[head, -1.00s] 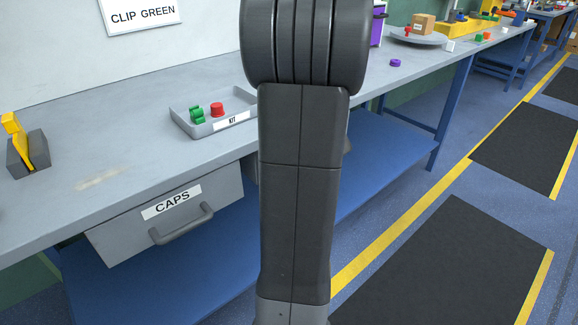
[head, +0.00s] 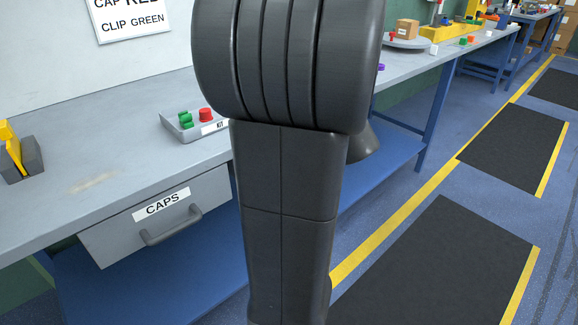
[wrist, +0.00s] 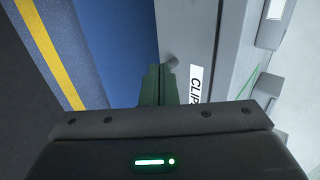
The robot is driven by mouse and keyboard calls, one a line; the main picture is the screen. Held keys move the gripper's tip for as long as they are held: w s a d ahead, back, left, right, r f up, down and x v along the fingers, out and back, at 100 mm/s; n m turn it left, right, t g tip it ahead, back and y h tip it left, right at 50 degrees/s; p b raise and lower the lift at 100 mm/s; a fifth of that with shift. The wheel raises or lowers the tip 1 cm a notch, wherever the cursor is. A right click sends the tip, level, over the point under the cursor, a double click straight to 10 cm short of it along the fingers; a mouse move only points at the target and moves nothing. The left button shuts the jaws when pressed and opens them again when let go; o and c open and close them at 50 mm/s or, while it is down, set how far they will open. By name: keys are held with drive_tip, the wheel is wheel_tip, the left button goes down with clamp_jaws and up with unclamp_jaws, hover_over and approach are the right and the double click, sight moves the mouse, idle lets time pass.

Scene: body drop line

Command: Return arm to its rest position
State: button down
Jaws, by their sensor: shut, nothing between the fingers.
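My own arm's dark link and rounded joint stand large in the middle of the head view and hide part of the bench. My gripper (wrist: 157,85) shows only in the wrist view, where its dark fingers are together with nothing between them. It is beside a grey drawer front with a label starting "CLIP" (wrist: 195,85); I cannot tell the gap to it.
A CAPS drawer (head: 120,232) is below. The floor to the right, with dark mats (head: 440,265) and yellow lines, is clear.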

drive_tip(key=shift+s+d+r, duration=0.25)
drive_tip(key=shift+s+r, duration=0.1)
